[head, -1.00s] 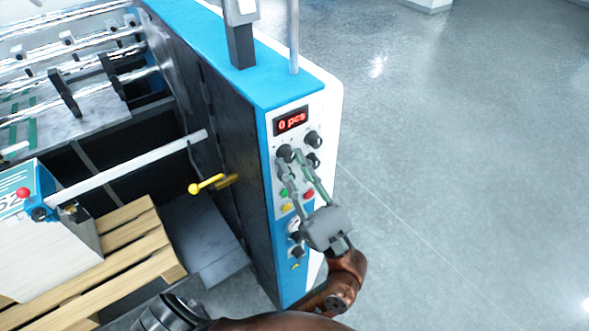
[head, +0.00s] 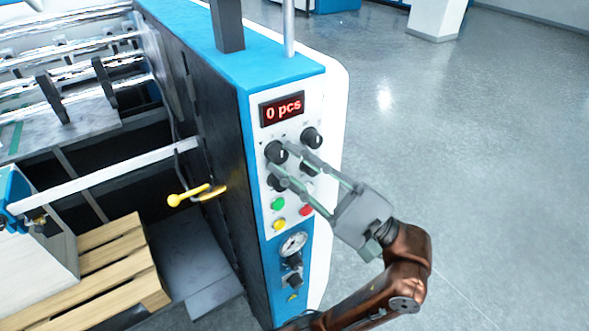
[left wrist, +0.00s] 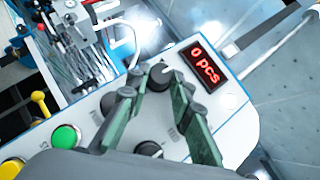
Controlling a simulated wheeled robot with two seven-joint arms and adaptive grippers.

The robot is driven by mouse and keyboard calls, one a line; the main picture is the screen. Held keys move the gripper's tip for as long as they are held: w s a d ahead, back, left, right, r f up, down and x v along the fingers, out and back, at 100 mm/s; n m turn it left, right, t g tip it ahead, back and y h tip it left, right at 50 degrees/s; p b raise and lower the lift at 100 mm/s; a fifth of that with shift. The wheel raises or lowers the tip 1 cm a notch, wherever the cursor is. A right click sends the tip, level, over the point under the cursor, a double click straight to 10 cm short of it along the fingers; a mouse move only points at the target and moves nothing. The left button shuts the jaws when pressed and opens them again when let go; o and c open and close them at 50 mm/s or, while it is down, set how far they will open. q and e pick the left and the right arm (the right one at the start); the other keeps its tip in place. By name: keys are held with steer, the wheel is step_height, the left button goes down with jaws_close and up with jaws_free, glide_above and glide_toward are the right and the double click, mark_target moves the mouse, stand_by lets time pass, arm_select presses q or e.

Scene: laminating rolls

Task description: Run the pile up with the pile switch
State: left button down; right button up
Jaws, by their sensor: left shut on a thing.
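The control panel (head: 295,199) is on the end face of the blue and white machine, with a red display (head: 282,109) reading "0 pcs". Several black knobs sit below the display. My left gripper (head: 280,161) is at the upper left knob (head: 276,151), its fingers reaching across the panel from the lower right. In the left wrist view the fingers stand on either side of this knob (left wrist: 157,75), shut on it. The knob labels are too small to read, so the pile switch's name does not show. The white pile (head: 45,253) stands on a wooden pallet (head: 112,262).
Green (head: 278,204), yellow (head: 279,225) and red (head: 306,210) buttons sit below the knobs, with a gauge (head: 293,244) lower down. A yellow-handled lever (head: 189,195) is on the machine's dark side. The floor to the right is clear.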

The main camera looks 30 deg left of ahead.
arm_select(q)
steer(key=shift+n, duration=0.3)
steer(key=c, duration=1.7)
jaws_free()
steer(key=shift+w+d, duration=0.1)
steer(key=shift+d, duration=0.05)
steer(key=v, duration=1.1)
steer(key=shift+d+f, duration=0.15)
steer(key=shift+d, duration=0.15)
